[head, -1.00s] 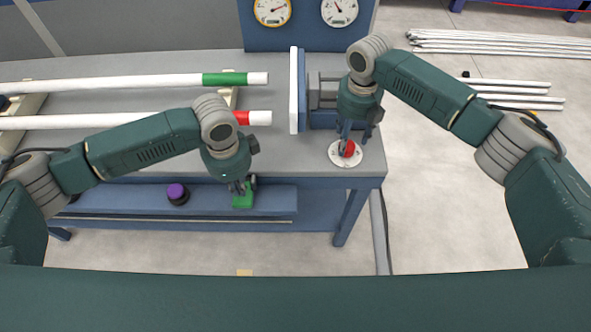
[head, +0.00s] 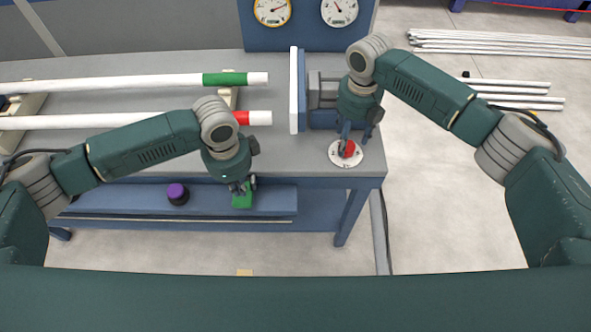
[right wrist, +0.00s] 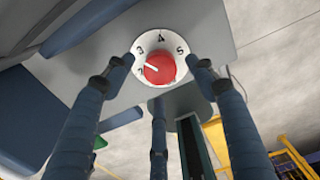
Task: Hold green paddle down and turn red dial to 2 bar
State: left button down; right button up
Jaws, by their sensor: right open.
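The green paddle (head: 242,200) is at the front of the bench's lower ledge. My left gripper (head: 242,187) is at its top, its fingers apparently touching it; whether they are open or shut is too small to tell. The red dial (right wrist: 160,67) sits on a white numbered disc (right wrist: 160,38). Its white mark points left, near the 2 and 3; the exact reading is unclear. The dial also shows in the head view (head: 348,150), partly covered by my right gripper (head: 346,145). That gripper is open, with its fingers spread around the dial.
A purple-topped black button (head: 177,194) stands left of the paddle. Two gauges, yellow-rimmed (head: 272,11) and white (head: 339,11), are on the back panel. More pipes (head: 500,45) lie on the floor at right.

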aim_at(348, 146)
pick_arm(q)
jog(key=shift+f, duration=2.25)
jog(key=shift+s+f, duration=0.15)
jog(key=shift+f, duration=0.05)
pick_arm(e)
jog(key=shift+s, duration=0.1)
pick_arm(q)
jog(key=shift+s+f, duration=0.1)
pick_arm(e)
jog(key=m, duration=0.5)
jog(key=shift+m, duration=0.4)
pick_arm(q)
jog(key=shift+s, duration=0.1)
pick_arm(e)
jog(key=shift+f, duration=2.55)
jog(key=shift+f, duration=0.15)
